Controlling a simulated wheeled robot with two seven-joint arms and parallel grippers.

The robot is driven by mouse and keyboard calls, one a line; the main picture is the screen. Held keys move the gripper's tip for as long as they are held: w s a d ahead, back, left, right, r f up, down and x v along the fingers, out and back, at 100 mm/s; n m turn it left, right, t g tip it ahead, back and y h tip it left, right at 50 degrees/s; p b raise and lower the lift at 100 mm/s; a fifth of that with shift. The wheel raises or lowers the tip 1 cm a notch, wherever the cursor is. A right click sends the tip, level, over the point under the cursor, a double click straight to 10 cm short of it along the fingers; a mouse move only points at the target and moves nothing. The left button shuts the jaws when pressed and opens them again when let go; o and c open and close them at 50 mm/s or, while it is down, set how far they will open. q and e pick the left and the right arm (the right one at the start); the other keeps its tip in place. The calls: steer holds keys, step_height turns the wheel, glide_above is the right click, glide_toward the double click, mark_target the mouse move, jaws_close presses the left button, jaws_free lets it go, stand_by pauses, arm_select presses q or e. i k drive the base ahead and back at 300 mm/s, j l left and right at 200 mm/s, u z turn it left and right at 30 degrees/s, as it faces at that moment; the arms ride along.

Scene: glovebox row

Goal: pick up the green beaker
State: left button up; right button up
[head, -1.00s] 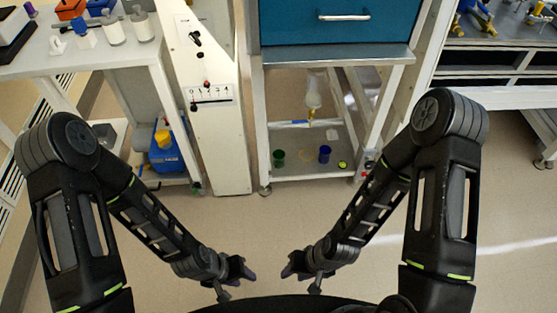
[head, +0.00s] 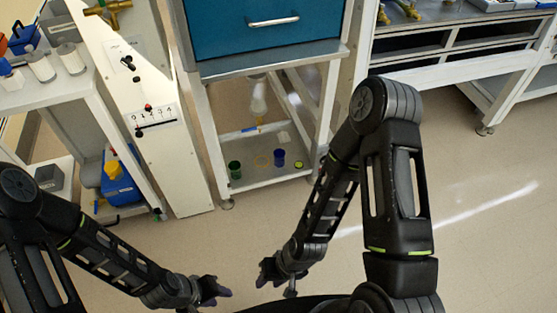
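The green beaker (head: 235,169) is a small dark green cup. It stands upright at the left end of the low shelf (head: 258,183) under the blue cabinet. My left gripper (head: 222,292) and my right gripper (head: 265,272) are both low in front of my body, over the floor, well apart from the beaker. I cannot make out whether their fingers are open or shut. Nothing is seen held in either one.
The blue cabinet (head: 240,29) hangs above. A white control panel (head: 150,125) stands left. The floor (head: 190,243) before the shelf is clear.

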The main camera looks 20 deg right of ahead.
mark_target(234, 166)
steer(key=z, duration=1.85)
steer(key=i+j, duration=0.25)
steer(key=i, duration=0.15)
steer(key=i+j, duration=0.2)
steer(key=i, duration=0.25)
